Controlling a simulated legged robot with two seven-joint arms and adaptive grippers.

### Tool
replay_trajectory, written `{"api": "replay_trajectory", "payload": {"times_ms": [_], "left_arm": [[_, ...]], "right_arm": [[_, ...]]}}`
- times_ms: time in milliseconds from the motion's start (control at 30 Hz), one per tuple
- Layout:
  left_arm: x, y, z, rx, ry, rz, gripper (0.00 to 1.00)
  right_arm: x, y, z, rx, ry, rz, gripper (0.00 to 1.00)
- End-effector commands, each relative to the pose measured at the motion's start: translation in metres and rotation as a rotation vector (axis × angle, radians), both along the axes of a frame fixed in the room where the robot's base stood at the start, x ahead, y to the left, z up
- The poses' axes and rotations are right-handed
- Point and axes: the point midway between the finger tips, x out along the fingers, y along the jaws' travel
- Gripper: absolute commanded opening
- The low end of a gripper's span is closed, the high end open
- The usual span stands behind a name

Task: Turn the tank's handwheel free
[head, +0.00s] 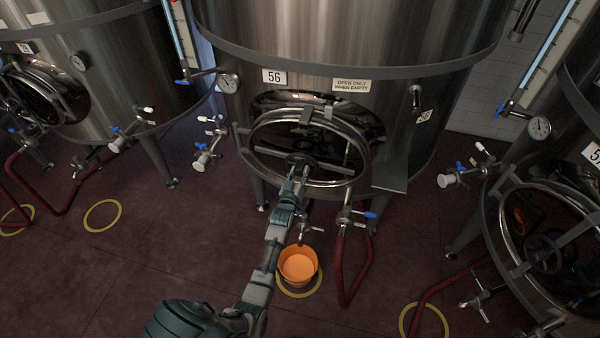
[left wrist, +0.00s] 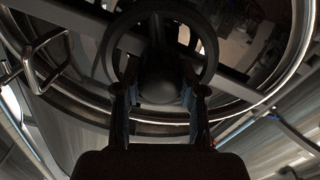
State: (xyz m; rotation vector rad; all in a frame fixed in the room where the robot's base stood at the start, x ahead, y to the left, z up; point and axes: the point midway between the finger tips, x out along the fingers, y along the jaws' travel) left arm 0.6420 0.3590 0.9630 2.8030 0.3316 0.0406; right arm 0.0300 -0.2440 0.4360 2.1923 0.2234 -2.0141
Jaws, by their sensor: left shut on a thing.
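The steel tank (head: 340,35) numbered 56 stands in the middle of the head view. Its round manway door (head: 262,133) is low on the front, with a dark handwheel (head: 300,158) at the lower middle. My left gripper (head: 297,174) reaches up to this wheel from below and is shut on it. In the left wrist view the black wheel rim (left wrist: 212,45) circles a rounded dark hub. The two fingers of my left gripper (left wrist: 160,100) stand on either side below the hub; their exact contact is dark. My right gripper is not in view.
An orange bucket (head: 298,265) stands on the floor below the door, beside my left arm. A valve (head: 345,215) with a red hose (head: 340,270) is to its right. Other tanks stand at left (head: 110,60) and right (head: 585,95).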

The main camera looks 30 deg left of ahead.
Motion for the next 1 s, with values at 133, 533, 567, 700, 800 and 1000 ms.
{"api": "replay_trajectory", "payload": {"times_ms": [133,533,567,700,800,1000], "left_arm": [[0.002,0.003,0.013,0.007,-0.025,0.004,0.00],[0.002,0.002,0.007,0.005,-0.014,0.003,0.65],[0.001,0.002,0.006,0.005,-0.013,0.002,0.65],[-0.009,-0.001,0.005,0.004,-0.011,0.002,0.65],[-0.027,-0.005,0.004,0.004,-0.010,0.002,0.65],[-0.071,-0.016,0.004,0.004,-0.010,0.002,0.65]], "right_arm": [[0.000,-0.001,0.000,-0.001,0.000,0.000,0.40],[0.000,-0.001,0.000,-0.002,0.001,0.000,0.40],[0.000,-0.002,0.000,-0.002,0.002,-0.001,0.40],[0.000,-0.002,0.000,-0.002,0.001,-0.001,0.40],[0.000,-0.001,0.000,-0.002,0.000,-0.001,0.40],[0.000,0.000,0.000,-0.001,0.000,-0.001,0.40]]}}
